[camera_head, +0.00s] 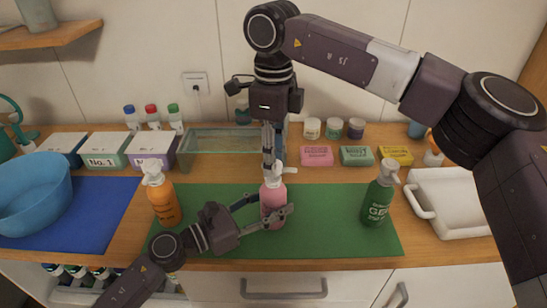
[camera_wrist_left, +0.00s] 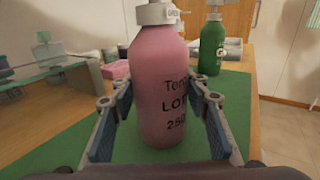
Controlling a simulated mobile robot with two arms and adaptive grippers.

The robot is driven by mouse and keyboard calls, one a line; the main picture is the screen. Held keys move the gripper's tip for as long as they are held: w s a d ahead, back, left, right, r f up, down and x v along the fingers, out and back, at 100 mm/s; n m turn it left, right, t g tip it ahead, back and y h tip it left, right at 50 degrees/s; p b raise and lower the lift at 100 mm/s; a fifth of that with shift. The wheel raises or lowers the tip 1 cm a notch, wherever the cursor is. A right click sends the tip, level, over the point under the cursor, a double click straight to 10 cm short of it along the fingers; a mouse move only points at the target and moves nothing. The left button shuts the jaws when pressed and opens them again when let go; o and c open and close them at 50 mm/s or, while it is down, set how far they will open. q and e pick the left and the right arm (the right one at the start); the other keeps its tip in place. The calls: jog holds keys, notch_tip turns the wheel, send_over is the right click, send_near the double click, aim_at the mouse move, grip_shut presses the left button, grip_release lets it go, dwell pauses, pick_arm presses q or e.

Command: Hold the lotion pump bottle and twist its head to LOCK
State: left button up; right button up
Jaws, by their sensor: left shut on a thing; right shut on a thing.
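The pink lotion pump bottle (camera_head: 270,205) stands upright on the green mat (camera_head: 325,240). My left gripper (camera_head: 275,212) is shut around its body from the left. In the left wrist view the pink bottle (camera_wrist_left: 165,85) fills the space between the two finger pads, with its label partly visible and the pump head cut off at the top. My right gripper (camera_head: 273,160) comes down from above and is shut on the white pump head (camera_head: 278,174). The fingers hide part of the head, and its lock position cannot be read.
An orange pump bottle (camera_head: 164,200) stands to the left on the mat and a green GEL bottle (camera_head: 379,195) to the right. A blue bowl (camera_head: 35,195), a white tray (camera_head: 455,205) and a glass box (camera_head: 215,150) stand around the mat.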

jog(key=shift+d, duration=0.1)
dwell(0.3)
jog(key=o, duration=1.2)
notch_tip(320, 180, up, 12)
jog(key=shift+r, duration=0.1)
pick_arm(q)
jog(key=o, duration=1.5)
jog(key=shift+c, duration=0.2)
